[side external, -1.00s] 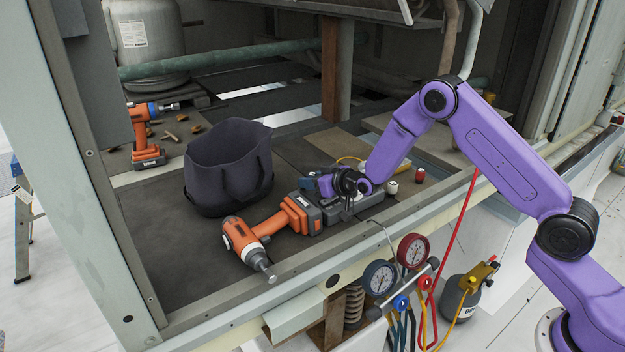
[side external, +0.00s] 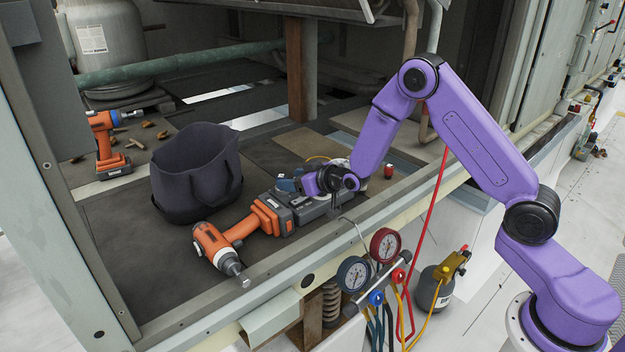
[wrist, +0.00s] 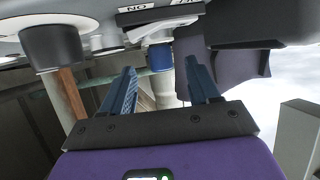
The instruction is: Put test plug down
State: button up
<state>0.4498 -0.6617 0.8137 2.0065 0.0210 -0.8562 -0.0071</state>
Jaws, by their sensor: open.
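In the side external view my gripper (side external: 287,185) is low over the deck inside the cooler, pointing left, just behind and above a grey box-like unit (side external: 312,209). In the wrist view its two blue fingers (wrist: 164,85) are spread apart with nothing gripped between them. I cannot make out the test plug with certainty. A blue-capped piece (wrist: 160,57) shows beyond the fingers in the wrist view. A small red-topped item (side external: 389,170) stands to the right of my gripper.
A dark open bag (side external: 195,175) stands left of the gripper. An orange power tool (side external: 225,238) lies near the front ledge; another orange tool (side external: 106,145) stands at the back left. Gauges (side external: 353,272) hang at the front edge. A brown post (side external: 301,70) rises behind.

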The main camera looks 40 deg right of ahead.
jog(key=v, duration=0.7)
jog(key=shift+r, duration=0.1)
jog(key=s+a+r+n+g+y, duration=0.1)
jog(key=s+a+n+g, duration=0.1)
jog(key=s+a+g, duration=0.45)
jog(key=s+a+r+n+g+y, duration=0.1)
jog(key=s+a+r+n, duration=0.15)
jog(key=s, duration=0.75)
jog(key=s+d+r+n+g+h, duration=0.1)
jog(key=s+d+n+g+h, duration=0.1)
jog(key=s, duration=1)
jog(key=s+d+r+n+g+h, duration=0.2)
jog(key=s+d+n+g, duration=0.1)
jog(key=s, duration=0.9)
jog(key=shift+d+n+g, duration=0.35)
jog(key=shift+d+n, duration=0.1)
jog(key=shift+d, duration=0.75)
jog(key=shift+c, duration=0.2)
